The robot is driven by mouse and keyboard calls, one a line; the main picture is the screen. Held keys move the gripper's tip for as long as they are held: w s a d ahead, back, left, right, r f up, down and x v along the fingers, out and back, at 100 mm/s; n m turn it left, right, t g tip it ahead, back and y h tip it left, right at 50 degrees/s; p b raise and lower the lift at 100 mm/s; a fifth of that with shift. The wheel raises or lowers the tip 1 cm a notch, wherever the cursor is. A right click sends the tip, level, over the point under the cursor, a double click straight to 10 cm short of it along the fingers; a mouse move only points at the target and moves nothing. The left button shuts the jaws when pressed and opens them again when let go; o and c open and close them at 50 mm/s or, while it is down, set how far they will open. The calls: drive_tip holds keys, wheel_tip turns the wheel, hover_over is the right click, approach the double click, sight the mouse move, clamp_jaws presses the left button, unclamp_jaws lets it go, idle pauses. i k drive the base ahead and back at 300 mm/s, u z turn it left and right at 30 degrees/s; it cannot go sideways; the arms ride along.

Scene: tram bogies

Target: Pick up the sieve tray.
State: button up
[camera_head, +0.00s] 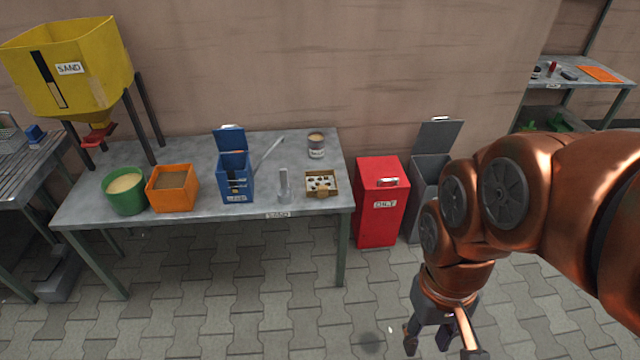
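A small shallow tray (308,194) with a brown frame sits near the right end of the grey table. It holds several dark lumps on a pale bottom and looks like the sieve tray, though its mesh is too small to make out. My gripper (428,343) hangs low at the lower right, in front of the bins and well apart from the tray. Its dark fingers are spread, with paving visible between them, and nothing shows in them.
The table (225,222) also bears a green bucket (125,200), an orange box (172,198), a blue box (236,185), a grey upright piece (284,186) and a can (316,148). A yellow sand hopper (100,85) stands left. Red (375,225) and grey (424,172) bins stand right. Front paving is mostly clear.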

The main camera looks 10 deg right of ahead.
sight(321, 182)
drive_tip(key=z, duration=1.65)
drive_tip(key=i, duration=0.9)
drive_tip(key=u, duration=2.8)
drive_tip(key=i, duration=0.25)
drive_tip(key=u, duration=0.2)
